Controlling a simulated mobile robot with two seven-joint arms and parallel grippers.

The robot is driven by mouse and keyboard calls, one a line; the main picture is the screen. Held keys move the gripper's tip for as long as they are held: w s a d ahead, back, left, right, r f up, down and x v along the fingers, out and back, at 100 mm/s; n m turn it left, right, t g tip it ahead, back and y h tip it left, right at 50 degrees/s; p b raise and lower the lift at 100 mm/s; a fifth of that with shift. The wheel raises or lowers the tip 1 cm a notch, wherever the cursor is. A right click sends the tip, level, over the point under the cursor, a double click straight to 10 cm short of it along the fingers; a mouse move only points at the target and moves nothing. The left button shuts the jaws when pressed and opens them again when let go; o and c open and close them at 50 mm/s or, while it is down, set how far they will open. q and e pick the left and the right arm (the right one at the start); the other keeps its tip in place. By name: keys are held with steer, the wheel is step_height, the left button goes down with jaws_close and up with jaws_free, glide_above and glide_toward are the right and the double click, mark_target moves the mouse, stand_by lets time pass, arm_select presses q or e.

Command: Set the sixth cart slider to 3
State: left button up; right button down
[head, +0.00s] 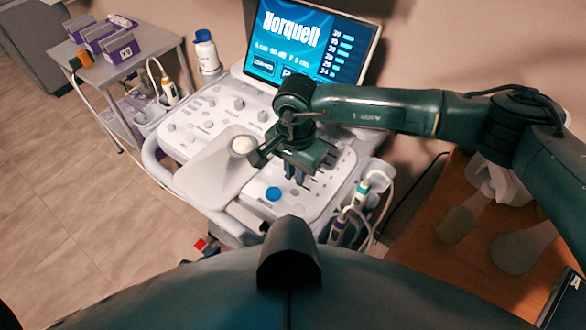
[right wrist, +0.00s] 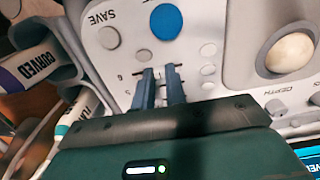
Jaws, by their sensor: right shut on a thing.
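The cart's control panel (head: 332,180) has a row of short dark slider slots on its right part. My right gripper (head: 293,181) points down onto this row, near the blue button. In the right wrist view the fingers of my right gripper (right wrist: 161,74) are close together at the slot beside the printed 6 (right wrist: 121,77). They are shut on the sixth slider's cap, which the fingers hide. Dark ends of the slot show on both sides of the fingers. The slider's exact setting cannot be read. My left gripper is not in view.
The blue button (head: 273,194) and the trackball (head: 243,145) are close to the gripper. A lit screen (head: 310,42) stands behind the panel. Probes with cables (head: 362,190) hang at the cart's right side. A white bottle (head: 206,52) stands at the back left.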

mark_target(311, 190)
steer(key=shift+s+d, duration=0.55)
steer(key=shift+d, duration=0.25)
steer(key=shift+s+d, duration=0.5)
steer(key=shift+d, duration=0.25)
steer(key=c, duration=1.5)
jaws_free()
steer(key=shift+s+d, duration=0.1)
steer(key=shift+d, duration=0.05)
steer(key=shift+o, duration=0.3)
steer(key=shift+r, duration=0.15)
step_height(311, 190, up, 13)
steer(key=b, duration=0.2)
